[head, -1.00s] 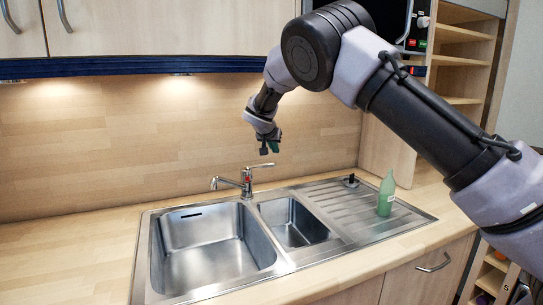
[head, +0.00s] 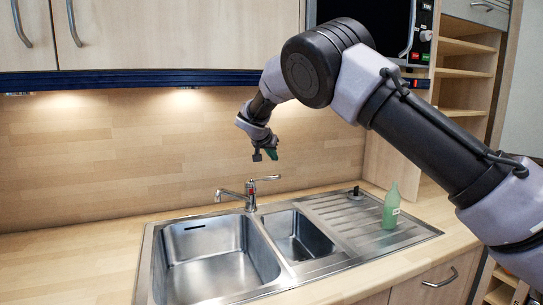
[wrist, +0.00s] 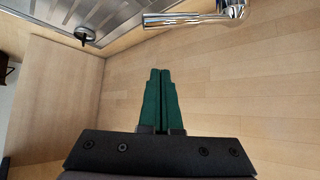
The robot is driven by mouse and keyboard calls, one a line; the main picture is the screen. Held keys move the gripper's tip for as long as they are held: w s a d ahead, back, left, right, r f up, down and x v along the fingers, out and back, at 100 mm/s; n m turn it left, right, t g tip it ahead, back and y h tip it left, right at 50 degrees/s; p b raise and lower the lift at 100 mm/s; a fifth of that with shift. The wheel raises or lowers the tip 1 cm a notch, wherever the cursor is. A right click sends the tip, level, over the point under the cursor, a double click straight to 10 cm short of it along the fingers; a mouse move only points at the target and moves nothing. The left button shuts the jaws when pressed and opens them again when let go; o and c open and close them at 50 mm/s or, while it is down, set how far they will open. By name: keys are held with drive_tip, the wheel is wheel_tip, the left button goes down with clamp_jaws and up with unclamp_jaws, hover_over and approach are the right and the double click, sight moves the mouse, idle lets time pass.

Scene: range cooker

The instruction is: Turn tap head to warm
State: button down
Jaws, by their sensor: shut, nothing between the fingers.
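The chrome tap (head: 249,195) stands at the back of the sink, between the two basins. Its spout points left and its lever head (head: 266,178) points right. In the wrist view the tap's lever (wrist: 185,18) shows at the top, with the chrome body at its right end. My gripper (head: 265,157) is above the tap, near the back wall, and apart from it. Its green fingers (wrist: 161,74) are together and empty in the wrist view.
A green bottle (head: 391,208) stands on the drainboard (head: 345,222), with a dark plug (head: 355,194) behind it. The large basin (head: 212,265) and small basin (head: 300,238) are empty. Wall cabinets (head: 170,30) hang above. The counter left of the sink is clear.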

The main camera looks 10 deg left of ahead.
sight(273, 177)
drive_tip(key=f, duration=0.2)
drive_tip(key=w+f, duration=0.1)
drive_tip(key=f, duration=0.2)
drive_tip(key=shift+w+f, duration=0.2)
drive_tip(key=shift+s+f, duration=0.2)
drive_tip(key=shift+s, duration=0.05)
drive_tip(key=shift+s, duration=0.1)
drive_tip(key=shift+s+f+m, duration=0.2)
drive_tip(key=shift+s+m, duration=0.1)
drive_tip(key=shift+s, duration=0.25)
